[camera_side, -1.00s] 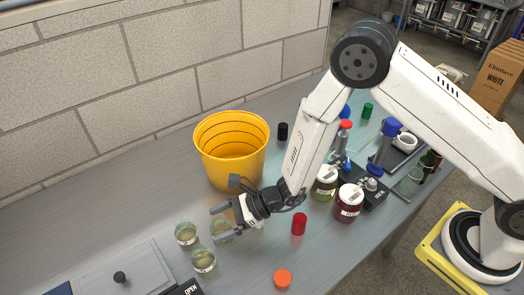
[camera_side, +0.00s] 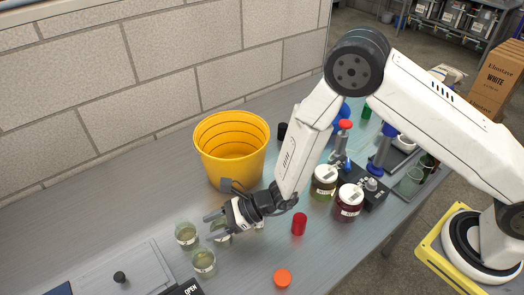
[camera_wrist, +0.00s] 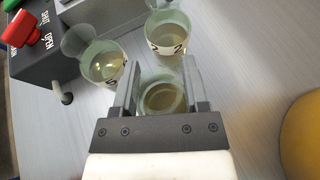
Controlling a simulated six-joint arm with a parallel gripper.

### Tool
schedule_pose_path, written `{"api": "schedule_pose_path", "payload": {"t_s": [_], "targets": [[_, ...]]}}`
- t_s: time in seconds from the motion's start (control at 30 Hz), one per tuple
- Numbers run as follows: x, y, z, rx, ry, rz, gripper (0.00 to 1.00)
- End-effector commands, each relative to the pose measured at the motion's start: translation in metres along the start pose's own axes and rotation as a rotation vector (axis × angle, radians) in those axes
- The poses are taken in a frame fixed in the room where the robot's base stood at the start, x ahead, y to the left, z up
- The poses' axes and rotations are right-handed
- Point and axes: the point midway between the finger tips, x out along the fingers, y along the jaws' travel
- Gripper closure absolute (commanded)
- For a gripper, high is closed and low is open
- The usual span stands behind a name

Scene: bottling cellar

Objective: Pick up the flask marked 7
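My gripper (camera_side: 212,227) is open, low over the bench, with its fingers on either side of a small clear flask (camera_side: 222,240) of pale liquid. In the wrist view this flask (camera_wrist: 160,98) shows between the fingers, with a gap at each side; its mark is hidden. Two similar flasks stand close by. One (camera_wrist: 168,38) bears a mark that looks like 2; the other (camera_wrist: 103,66) has a mark I cannot read surely, perhaps 5. In the side view these two stand at the left (camera_side: 187,236) and front (camera_side: 203,262). I cannot read a 7 anywhere.
A yellow bucket (camera_side: 232,150) stands behind my gripper. A red cylinder (camera_side: 299,224), an orange cap (camera_side: 282,278) and two lidded jars (camera_side: 324,182) (camera_side: 348,203) are to the right. A grey panel (camera_side: 120,265) lies front left. The bench at far left is clear.

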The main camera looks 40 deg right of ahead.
Motion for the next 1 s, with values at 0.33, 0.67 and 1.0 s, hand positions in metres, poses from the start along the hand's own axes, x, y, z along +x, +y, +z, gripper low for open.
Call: {"api": "schedule_pose_path", "payload": {"t_s": [0.33, 0.67, 1.0], "targets": [[0.0, 0.0, -0.001, 0.001, 0.003, 0.0, 1.0], [-0.003, 0.0, 0.005, 0.001, 0.005, 0.0, 1.0], [-0.019, 0.003, 0.033, 0.0, 0.001, 0.0, 1.0]]}}
